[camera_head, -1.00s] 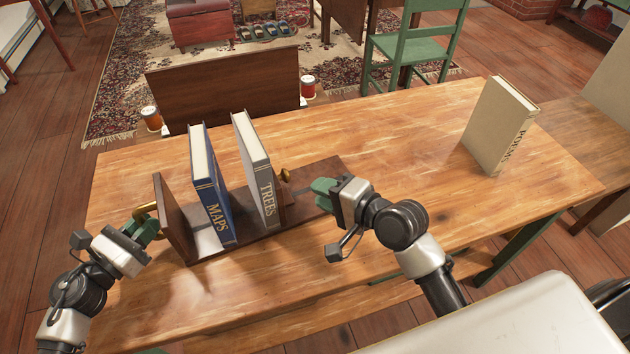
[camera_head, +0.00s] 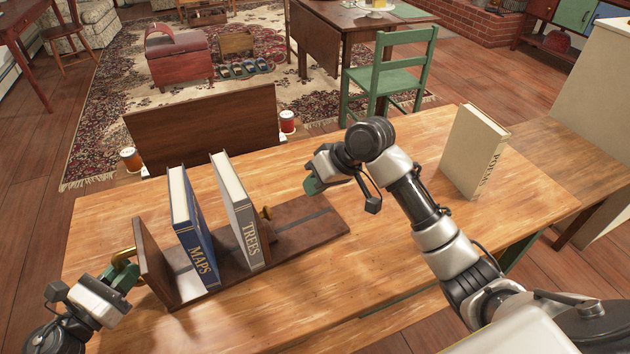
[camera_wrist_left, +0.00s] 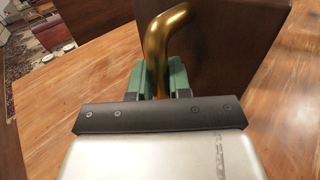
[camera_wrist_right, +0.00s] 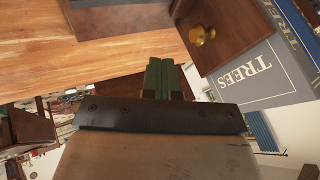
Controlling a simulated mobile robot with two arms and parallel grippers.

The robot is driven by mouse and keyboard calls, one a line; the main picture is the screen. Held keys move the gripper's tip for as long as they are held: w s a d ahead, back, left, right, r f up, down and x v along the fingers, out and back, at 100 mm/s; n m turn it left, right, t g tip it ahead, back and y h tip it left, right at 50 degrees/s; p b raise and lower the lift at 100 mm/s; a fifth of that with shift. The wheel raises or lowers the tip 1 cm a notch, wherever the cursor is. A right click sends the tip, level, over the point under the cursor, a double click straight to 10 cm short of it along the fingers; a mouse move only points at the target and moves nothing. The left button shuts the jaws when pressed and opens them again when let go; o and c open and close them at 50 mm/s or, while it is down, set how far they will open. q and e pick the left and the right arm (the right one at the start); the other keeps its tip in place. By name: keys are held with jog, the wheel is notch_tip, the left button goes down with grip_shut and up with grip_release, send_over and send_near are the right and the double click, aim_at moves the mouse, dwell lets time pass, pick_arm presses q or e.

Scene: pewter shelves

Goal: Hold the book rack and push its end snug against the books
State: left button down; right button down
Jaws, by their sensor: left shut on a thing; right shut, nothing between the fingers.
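The dark wooden book rack (camera_head: 318,222) lies on the table. Its left end panel (camera_head: 152,262) has a brass handle (camera_wrist_left: 166,40). My left gripper (camera_head: 130,272) is shut on that handle. A blue MAPS book (camera_head: 200,240) and a grey TREES book (camera_head: 240,215) stand in the rack, with gaps between panel, MAPS and TREES. The other end, with a brass knob (camera_head: 267,212), is beside TREES and mostly hidden by it; the right wrist view shows this end panel (camera_wrist_right: 228,25). I cannot tell whether they touch. My right gripper (camera_head: 312,186) is shut and empty, apart from the knob.
A cream book (camera_head: 472,150) stands upright on the table (camera_head: 390,270) at the right. The table between it and the rack is clear apart from my right arm. A green chair (camera_head: 390,80) and a dark wooden panel (camera_head: 205,125) are beyond the table.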

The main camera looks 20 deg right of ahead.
aim_at(262, 215)
jog(key=x, duration=0.6)
jog(key=shift+s, duration=0.1)
jog(key=a, duration=0.3)
jog(key=shift+s+a, duration=0.15)
jog(key=shift+a, duration=0.35)
jog(key=a, duration=0.4)
jog(key=shift+s+a, duration=0.3)
jog(key=shift+d, duration=0.1)
